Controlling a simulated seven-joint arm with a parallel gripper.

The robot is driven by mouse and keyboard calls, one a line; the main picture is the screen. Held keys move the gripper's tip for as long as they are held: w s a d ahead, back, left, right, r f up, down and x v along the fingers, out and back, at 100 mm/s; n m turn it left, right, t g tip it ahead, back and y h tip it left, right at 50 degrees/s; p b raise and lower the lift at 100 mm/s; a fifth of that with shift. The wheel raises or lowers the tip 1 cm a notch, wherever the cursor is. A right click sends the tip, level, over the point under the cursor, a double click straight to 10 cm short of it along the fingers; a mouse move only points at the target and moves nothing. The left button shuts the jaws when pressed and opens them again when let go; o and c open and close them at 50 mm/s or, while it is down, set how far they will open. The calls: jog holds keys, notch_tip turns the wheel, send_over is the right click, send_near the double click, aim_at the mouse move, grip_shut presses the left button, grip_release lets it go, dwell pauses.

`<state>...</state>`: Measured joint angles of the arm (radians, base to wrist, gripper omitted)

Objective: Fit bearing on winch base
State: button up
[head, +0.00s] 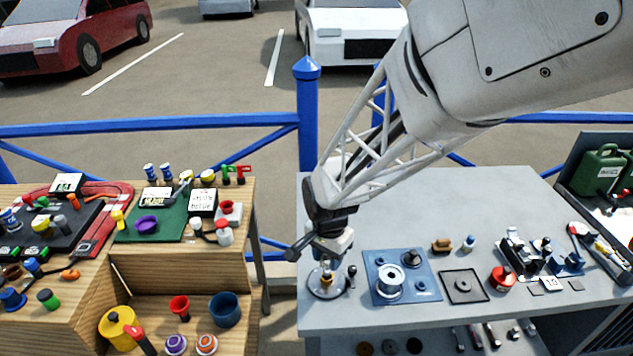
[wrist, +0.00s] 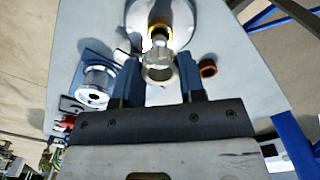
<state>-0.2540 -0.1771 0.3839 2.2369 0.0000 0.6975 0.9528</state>
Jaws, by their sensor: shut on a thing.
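The winch base (head: 322,292) is a round metal flange standing on the grey bench, with an upright post and a gold-coloured ring around it. In the wrist view, the base's pale disc (wrist: 185,18) lies beyond my fingers. My gripper (head: 326,260) points down over the base. In the wrist view, a grey metal ring, seemingly the bearing (wrist: 160,74), sits between the fingers of my gripper (wrist: 159,82), which is shut on it. The ring is nearly in line with the post. I cannot tell whether it touches the post. My gripper hides the bearing in the head view.
A blue mat (head: 425,293) with a silver drum (head: 390,285) lies right of the base. A small dark upright piece (head: 352,273) stands close to the base. A black square tray (head: 463,298) and a red round part (head: 502,279) lie farther right. The bench's back is clear.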

aim_at(327, 269)
jog(key=shift+f, duration=0.45)
jog(key=shift+f, duration=1.7)
dwell(2.0)
jog(key=o, duration=1)
jog(key=shift+o, duration=0.4)
jog(key=o, duration=0.3)
jog(key=shift+r, duration=3.15)
